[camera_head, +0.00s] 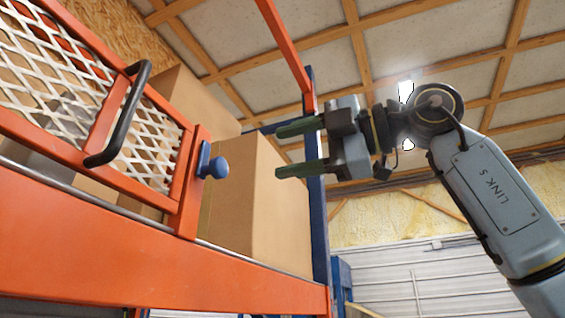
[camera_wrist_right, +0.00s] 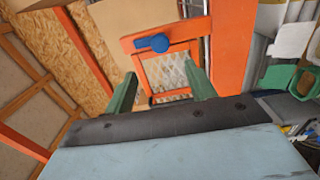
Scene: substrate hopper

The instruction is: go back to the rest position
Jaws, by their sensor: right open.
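My right gripper (camera_head: 290,150) is raised at the middle of the head view, with its two green fingers apart and nothing between them. Its fingers point left toward an orange gate with white mesh (camera_head: 75,95). The gate has a black handle (camera_head: 118,115) and a blue knob (camera_head: 214,167). The fingers are to the right of the knob and appear apart from it. In the right wrist view the open fingers (camera_wrist_right: 160,92) frame the mesh, with the blue knob (camera_wrist_right: 152,43) beyond them. My left gripper is in neither view.
Cardboard boxes (camera_head: 245,205) stand behind the gate on a shelf with an orange beam (camera_head: 150,265). A blue upright post (camera_head: 317,200) is behind my right gripper. Green and grey containers (camera_wrist_right: 278,78) show at the right of the wrist view. Open space lies below my right arm.

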